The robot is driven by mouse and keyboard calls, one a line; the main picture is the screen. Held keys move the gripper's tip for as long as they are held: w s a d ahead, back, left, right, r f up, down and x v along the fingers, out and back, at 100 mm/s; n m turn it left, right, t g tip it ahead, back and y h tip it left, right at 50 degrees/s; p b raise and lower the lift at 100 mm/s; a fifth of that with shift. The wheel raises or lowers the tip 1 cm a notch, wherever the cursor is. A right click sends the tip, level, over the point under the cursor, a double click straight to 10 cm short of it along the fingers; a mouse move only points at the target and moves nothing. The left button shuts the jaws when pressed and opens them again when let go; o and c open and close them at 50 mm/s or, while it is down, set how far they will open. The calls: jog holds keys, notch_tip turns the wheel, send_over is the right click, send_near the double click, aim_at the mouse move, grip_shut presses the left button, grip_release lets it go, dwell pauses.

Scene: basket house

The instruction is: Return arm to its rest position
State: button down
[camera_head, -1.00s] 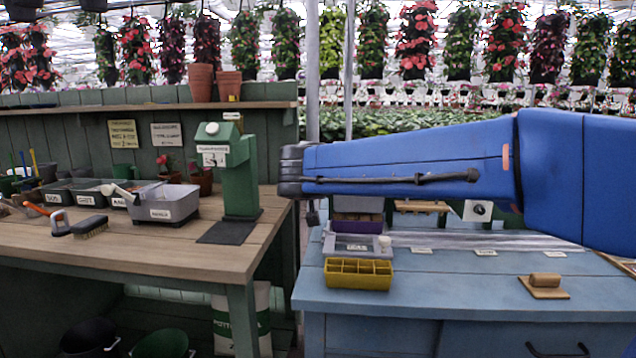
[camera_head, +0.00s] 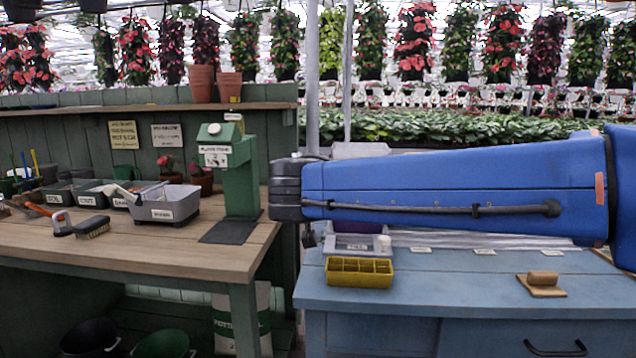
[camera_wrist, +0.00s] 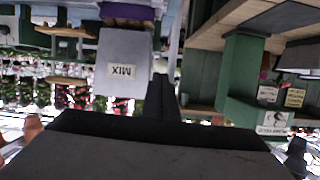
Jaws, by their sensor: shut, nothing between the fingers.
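My blue arm (camera_head: 440,190) stretches across the right half of the head view, roughly level, with its dark wrist end (camera_head: 287,190) at the left. My gripper (camera_wrist: 161,92) shows in the wrist view as a dark narrow shape, shut and empty. In the head view only a small dark tip (camera_head: 308,238) hangs below the wrist, between the two benches. The gripper touches nothing that I can see.
A wooden bench (camera_head: 130,262) on the left holds a green dispenser (camera_head: 240,175) and a grey tub (camera_head: 170,206). A blue bench (camera_head: 450,300) on the right holds a yellow tray (camera_head: 358,273) and a wooden block (camera_head: 543,278). The wrist view is upside down.

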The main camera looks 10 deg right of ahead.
jog(key=shift+s+a+f, duration=0.1)
jog(key=shift+s+f, duration=0.05)
jog(key=shift+s, duration=0.15)
jog(key=s+d+f+n+g, duration=0.1)
jog(key=s+d+f+g, duration=0.4)
jog(key=s+d+f, duration=0.8)
jog(key=s+d+f+n+g+y, duration=0.1)
jog(key=s+f+n+g+y, duration=0.2)
jog(key=s+f, duration=1)
jog(key=s+g+y, duration=0.1)
jog(key=s, duration=0.3)
jog(key=shift+d+f+y, duration=0.25)
jog(key=shift+y, duration=0.05)
